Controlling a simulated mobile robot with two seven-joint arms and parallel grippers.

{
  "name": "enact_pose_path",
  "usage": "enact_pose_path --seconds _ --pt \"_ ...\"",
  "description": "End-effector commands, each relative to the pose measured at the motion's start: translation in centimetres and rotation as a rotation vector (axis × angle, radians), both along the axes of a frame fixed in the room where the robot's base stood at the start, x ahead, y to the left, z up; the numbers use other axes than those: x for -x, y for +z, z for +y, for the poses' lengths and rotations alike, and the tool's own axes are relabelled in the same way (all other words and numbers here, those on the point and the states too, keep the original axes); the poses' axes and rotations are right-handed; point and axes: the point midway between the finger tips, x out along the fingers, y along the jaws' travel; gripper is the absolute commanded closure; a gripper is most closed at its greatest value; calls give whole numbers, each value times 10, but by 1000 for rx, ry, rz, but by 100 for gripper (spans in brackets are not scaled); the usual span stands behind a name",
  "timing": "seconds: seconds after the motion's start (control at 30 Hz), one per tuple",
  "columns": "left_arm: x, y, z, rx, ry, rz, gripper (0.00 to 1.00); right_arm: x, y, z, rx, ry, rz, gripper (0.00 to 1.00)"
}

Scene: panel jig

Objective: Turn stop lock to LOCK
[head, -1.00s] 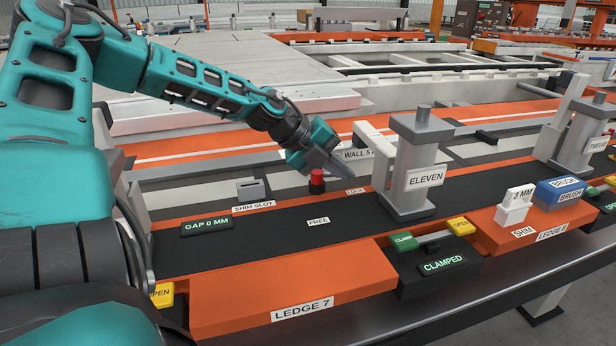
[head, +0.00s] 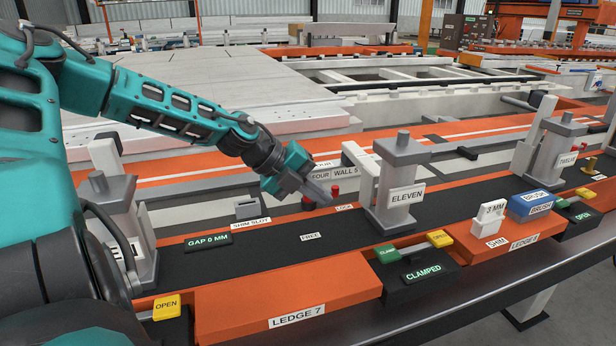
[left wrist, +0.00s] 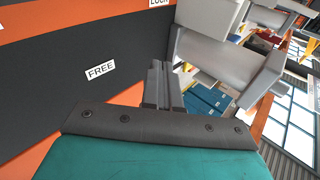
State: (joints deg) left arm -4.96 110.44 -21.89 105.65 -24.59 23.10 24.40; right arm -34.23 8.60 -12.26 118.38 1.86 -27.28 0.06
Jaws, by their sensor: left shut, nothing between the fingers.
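My left gripper (head: 322,194) is shut and empty. It points down to the right, in front of the red parts near the LOCK label. One red part (head: 308,203) shows just left of the fingertips and another (head: 335,190) just right of them. I cannot tell whether the fingers touch them. The LOCK label (head: 344,207) lies to the right and the FREE label (head: 310,237) nearer the front, on the black strip. FREE also shows in the left wrist view (left wrist: 101,71), which does not show the red parts. My right gripper is not in view.
The grey post ELEVEN (head: 398,175) stands close right of the gripper. A shim slot (head: 248,208) and the GAP 0 MM sign (head: 208,241) are to the left. A clamp reading CLAMPED (head: 422,273) and ledge 7 (head: 300,290) are in front.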

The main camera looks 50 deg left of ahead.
Motion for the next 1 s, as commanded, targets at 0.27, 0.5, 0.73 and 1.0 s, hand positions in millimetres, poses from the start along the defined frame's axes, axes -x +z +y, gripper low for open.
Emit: enact_pose_path --seconds 0.27,0.5,0.73,1.0 --pt "25 28 -10 0 0 -2 100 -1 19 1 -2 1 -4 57" --pt "39 40 -16 1 0 -1 100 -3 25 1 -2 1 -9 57" --pt "42 42 -17 2 1 0 100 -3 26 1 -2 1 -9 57" --pt "42 41 -17 1 1 1 100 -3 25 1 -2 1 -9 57"
